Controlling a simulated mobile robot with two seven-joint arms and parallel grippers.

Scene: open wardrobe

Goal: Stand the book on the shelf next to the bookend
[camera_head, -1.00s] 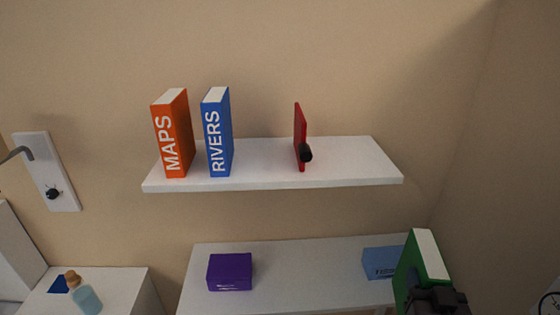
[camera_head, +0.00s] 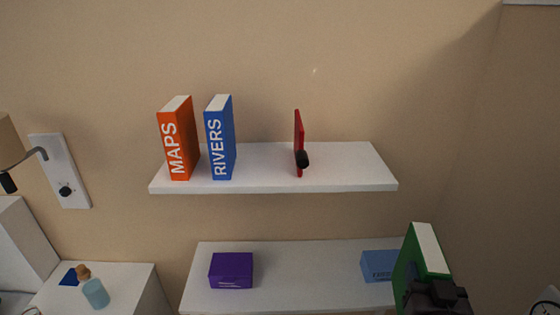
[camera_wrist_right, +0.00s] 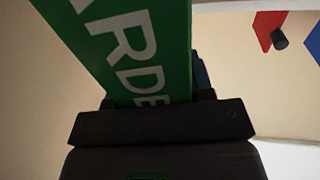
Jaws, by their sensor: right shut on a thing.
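A green book (camera_head: 426,252) with white page edges is upright at the lower right of the head view. My right gripper (camera_head: 437,297) is shut on its lower part. In the right wrist view the green book (camera_wrist_right: 145,50) shows large white letters and rises from my right gripper (camera_wrist_right: 155,105). The red bookend (camera_head: 298,140) with a black knob stands on the white upper shelf (camera_head: 265,165), and it also shows in the right wrist view (camera_wrist_right: 267,28). The held book is below and right of the shelf, apart from it. My left gripper is not in view.
An orange MAPS book (camera_head: 177,140) and a blue RIVERS book (camera_head: 220,138) stand left of the bookend. The shelf is bare on both sides of the bookend. A lower white surface (camera_head: 305,270) holds a purple box (camera_head: 231,271) and a light blue box (camera_head: 380,265).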

